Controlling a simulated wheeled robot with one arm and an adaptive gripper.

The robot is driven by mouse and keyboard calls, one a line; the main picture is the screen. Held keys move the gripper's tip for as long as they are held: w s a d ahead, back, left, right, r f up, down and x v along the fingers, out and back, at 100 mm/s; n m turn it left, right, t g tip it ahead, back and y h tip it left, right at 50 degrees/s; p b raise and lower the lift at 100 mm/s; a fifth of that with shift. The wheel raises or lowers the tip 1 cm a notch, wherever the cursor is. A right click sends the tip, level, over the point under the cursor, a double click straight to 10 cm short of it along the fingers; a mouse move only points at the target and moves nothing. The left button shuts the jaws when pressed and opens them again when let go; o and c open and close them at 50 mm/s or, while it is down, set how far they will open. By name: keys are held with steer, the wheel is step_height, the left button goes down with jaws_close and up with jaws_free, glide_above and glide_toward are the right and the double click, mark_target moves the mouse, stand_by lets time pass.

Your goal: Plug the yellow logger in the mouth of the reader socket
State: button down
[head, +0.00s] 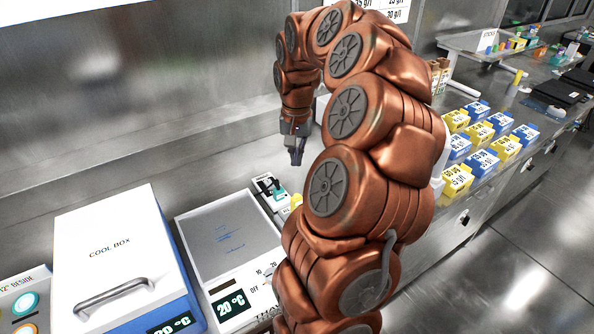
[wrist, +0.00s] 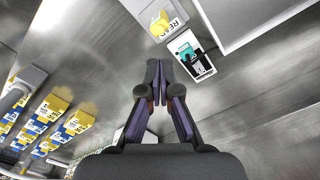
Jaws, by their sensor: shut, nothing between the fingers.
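The white block lettered "READ…" is the reader socket (wrist: 172,12), at the top of the wrist view. A yellow piece, apparently the yellow logger (wrist: 160,24), sits at its left end; I cannot tell how deep it is in the mouth. In the head view a bit of yellow (head: 296,201) shows beside my arm, which hides most of that spot. My gripper (wrist: 157,66) is shut and empty, its fingertips together. In the head view my gripper (head: 296,158) hangs above the bench, apart from the logger and socket.
A white holder (wrist: 204,68) with teal and black pieces stands beside the reader; the holder also shows in the head view (head: 281,203). A thaw plate unit (head: 228,240) and a cool box (head: 110,250) stand left. Several yellow and blue boxes (head: 480,160) stand right.

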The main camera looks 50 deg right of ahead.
steer(key=shift+r, duration=1.35)
steer(key=m+b, duration=0.7)
steer(key=b, duration=0.2)
glide_above(297, 195)
step_height(297, 195, down, 6)
steer(key=f, duration=0.1)
steer(key=shift+f+m+b, duration=0.45)
steer(key=shift+m+b, duration=0.5)
steer(key=shift+m, duration=0.15)
steer(key=shift+f, duration=2.9)
